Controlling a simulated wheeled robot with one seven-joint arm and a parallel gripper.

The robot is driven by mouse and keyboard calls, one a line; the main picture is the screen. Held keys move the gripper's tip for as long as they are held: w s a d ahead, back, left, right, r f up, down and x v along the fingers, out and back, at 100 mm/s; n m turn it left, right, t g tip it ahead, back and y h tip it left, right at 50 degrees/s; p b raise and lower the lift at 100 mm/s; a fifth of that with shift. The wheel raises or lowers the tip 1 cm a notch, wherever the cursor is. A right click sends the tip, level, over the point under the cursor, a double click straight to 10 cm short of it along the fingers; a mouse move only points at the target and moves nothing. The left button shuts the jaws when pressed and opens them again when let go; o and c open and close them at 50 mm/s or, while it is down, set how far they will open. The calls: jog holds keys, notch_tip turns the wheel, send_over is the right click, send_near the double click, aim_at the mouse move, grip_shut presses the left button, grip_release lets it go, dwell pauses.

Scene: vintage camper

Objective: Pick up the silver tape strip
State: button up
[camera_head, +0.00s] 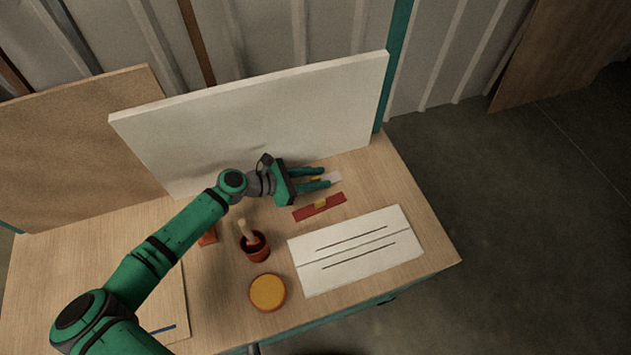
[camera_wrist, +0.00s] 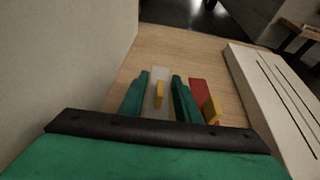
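The silver tape strip (camera_head: 336,177) is a light grey strip with a small yellow tab, lying on the wooden table near the upright white board. In the wrist view the strip (camera_wrist: 159,75) and its yellow tab (camera_wrist: 158,95) show between my two green fingers. My gripper (camera_head: 326,178) is open, with one finger on each side of the strip; it also shows in the wrist view (camera_wrist: 160,82). Gaps show between the fingers and the tab. The strip's near part is hidden by my gripper in the head view. I cannot tell the fingertips' exact height above the table.
A red strip (camera_head: 334,204) with a yellow tab lies just beside my gripper. A white panel (camera_head: 400,222) with dark slots lies at the right. A white board (camera_head: 260,115) stands behind. A red-brown pot (camera_head: 256,252) and a round yellow-topped tin (camera_head: 268,292) stand nearer.

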grip_shut()
jog(key=shift+r, duration=0.15)
